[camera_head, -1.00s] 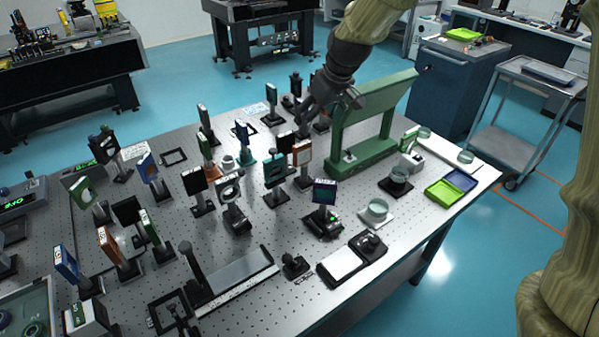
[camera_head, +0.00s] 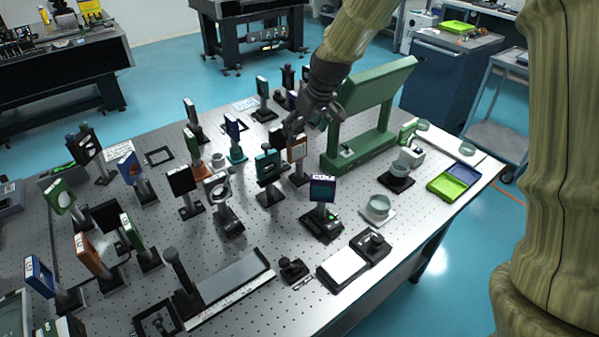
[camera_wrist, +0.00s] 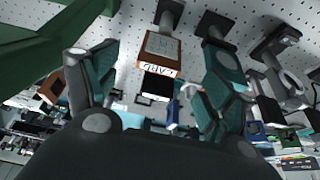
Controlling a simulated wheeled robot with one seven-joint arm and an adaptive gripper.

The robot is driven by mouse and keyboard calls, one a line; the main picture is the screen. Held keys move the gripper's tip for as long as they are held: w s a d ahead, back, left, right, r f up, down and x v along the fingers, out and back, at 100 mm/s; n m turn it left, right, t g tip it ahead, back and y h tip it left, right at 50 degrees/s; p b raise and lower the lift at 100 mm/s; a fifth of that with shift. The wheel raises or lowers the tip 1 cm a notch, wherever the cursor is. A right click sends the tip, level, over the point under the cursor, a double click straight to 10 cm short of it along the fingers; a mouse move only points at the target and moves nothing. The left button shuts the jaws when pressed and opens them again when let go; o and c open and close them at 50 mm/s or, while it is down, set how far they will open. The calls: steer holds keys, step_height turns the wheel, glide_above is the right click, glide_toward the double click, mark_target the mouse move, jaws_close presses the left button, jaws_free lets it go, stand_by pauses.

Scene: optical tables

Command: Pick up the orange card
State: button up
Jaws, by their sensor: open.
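An orange-brown framed card (camera_head: 297,148) stands upright on a dark post and base on the optical table, left of the green frame. In the wrist view the orange card (camera_wrist: 160,50) shows the letters "CARD" and lies between the two fingers, with bare gaps on both sides. My gripper (camera_head: 309,120) is open just above and behind this card in the head view; no finger is seen touching it.
A large green frame (camera_head: 335,150) stands close right of my gripper. A teal mount (camera_head: 268,165) and a dark blue-screened mount (camera_head: 322,190) stand close in front. Several posts and mounts crowd the left of the perforated table. Green and blue trays (camera_head: 447,186) lie at the right edge.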

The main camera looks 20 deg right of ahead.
mark_target(300, 139)
steer(key=shift+p+x, duration=1)
steer(key=shift+x, duration=2)
steer(key=shift+w, duration=0.1)
jaws_close()
